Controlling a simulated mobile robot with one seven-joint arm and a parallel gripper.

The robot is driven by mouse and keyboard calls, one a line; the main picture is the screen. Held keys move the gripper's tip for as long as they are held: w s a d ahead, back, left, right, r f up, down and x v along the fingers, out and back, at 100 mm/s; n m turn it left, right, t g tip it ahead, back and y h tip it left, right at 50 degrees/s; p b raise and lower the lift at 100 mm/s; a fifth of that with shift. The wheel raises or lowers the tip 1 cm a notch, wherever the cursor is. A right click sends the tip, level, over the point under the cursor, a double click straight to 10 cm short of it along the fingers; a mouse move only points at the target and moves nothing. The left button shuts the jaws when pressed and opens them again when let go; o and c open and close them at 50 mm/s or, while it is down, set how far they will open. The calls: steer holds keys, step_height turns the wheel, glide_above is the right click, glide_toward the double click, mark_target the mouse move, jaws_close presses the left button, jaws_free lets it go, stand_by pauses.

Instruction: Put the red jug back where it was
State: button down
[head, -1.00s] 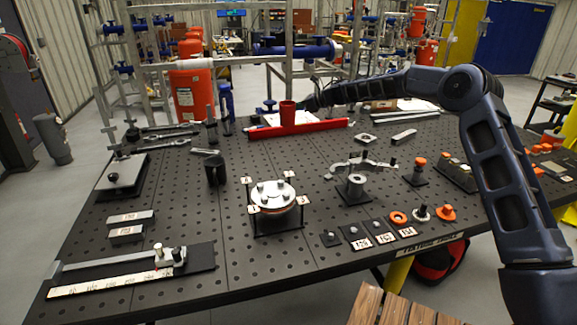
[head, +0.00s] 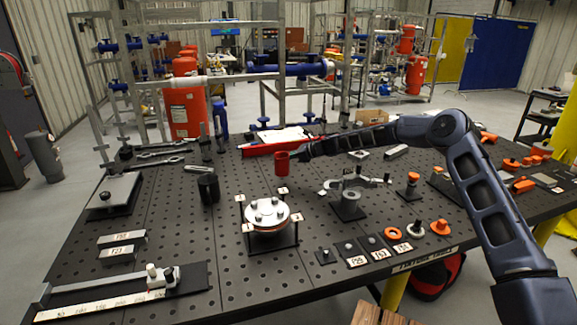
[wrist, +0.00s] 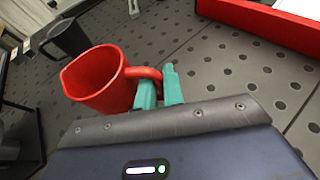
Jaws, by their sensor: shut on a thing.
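The red jug (head: 282,164) is near the middle of the black perforated table, just in front of the long red bar, and looks upright in the head view. In the wrist view the jug (wrist: 98,82) shows its open mouth, with its handle towards my gripper. My gripper (wrist: 160,88) has teal fingers, shut on the jug's handle. In the head view my gripper (head: 301,155) is at the jug's right side, small and partly hidden. I cannot tell whether the jug's base touches the table.
The red bar (head: 262,149) lies just behind the jug. A dark cup (head: 208,188) stands to the left, and a round flange on a stand (head: 268,213) is in front. A clamp on a post (head: 349,204) is front right. Bare table lies between the cup and the jug.

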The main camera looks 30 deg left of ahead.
steer(key=shift+f, duration=2)
steer(key=c, duration=1.5)
jaws_free()
steer(key=shift+f, duration=0.1)
steer(key=shift+w+d+r, duration=0.1)
steer(key=shift+d+r, duration=0.05)
steer(key=shift+r, duration=0.05)
steer(key=v, duration=1.1)
steer(key=shift+w+d+r, duration=0.1)
steer(key=shift+d+r, duration=0.05)
steer(key=shift+d, duration=0.15)
